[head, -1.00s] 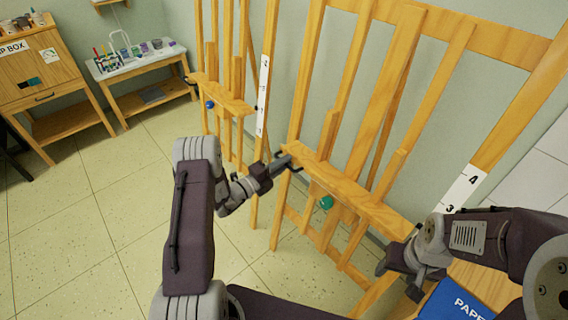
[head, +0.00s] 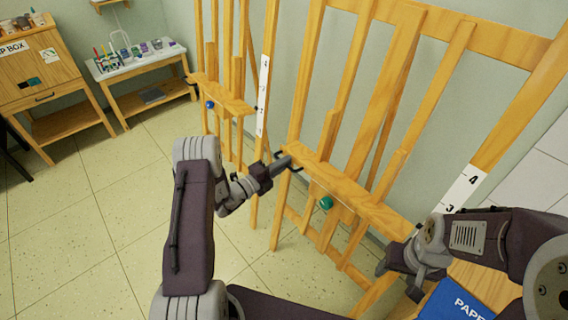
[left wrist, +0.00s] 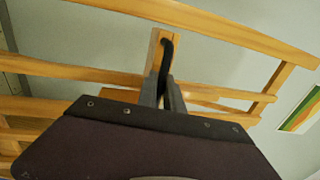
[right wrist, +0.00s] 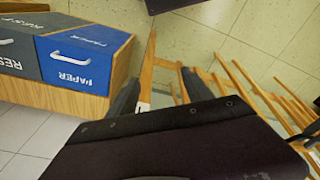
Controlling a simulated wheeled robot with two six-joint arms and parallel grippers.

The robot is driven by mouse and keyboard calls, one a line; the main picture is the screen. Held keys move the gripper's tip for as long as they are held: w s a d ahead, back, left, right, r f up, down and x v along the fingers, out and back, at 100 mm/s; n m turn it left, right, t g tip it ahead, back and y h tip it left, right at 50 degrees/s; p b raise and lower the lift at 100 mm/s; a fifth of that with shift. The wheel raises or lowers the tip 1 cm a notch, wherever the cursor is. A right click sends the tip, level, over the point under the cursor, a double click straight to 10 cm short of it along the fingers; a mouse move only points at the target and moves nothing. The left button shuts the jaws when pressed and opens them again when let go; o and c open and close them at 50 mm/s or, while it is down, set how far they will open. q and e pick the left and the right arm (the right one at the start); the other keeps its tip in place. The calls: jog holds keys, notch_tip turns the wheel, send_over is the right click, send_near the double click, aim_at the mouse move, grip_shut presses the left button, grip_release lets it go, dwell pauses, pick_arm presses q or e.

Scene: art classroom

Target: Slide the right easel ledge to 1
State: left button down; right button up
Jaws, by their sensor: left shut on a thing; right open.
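The right easel's wooden ledge (head: 345,187) runs across the large easel in the head view, with a green knob (head: 326,203) on its front. A number strip (head: 462,188) with 4 and 3 showing is on the easel's right post; its lower part is hidden behind my right arm. My left gripper (head: 287,160) is shut on the black handle (left wrist: 165,55) at the ledge's left end. My right gripper (head: 398,280) is open and empty near the ledge's right end, low in front of it. Its open fingers also show in the right wrist view (right wrist: 160,90).
A smaller left easel (head: 225,100) with a blue knob stands behind. A blue paper bin (head: 455,302) is at lower right, close to my right gripper. A side table with art supplies (head: 135,62) and a wooden cabinet (head: 40,70) stand far left. Floor at left is clear.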

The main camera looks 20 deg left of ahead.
pick_arm(q)
jog(key=shift+f, duration=0.1)
dwell(0.5)
notch_tip(320, 180, down, 10)
jog(key=s+b, duration=0.1)
jog(key=b, duration=0.5)
jog(key=shift+s+a, duration=0.35)
jog(key=shift+a, duration=0.05)
jog(key=shift+f, duration=0.15)
jog(key=c, duration=1.6)
grip_release()
jog(key=shift+c, duration=0.2)
jog(key=shift+o, duration=0.8)
jog(key=shift+a, duration=0.1)
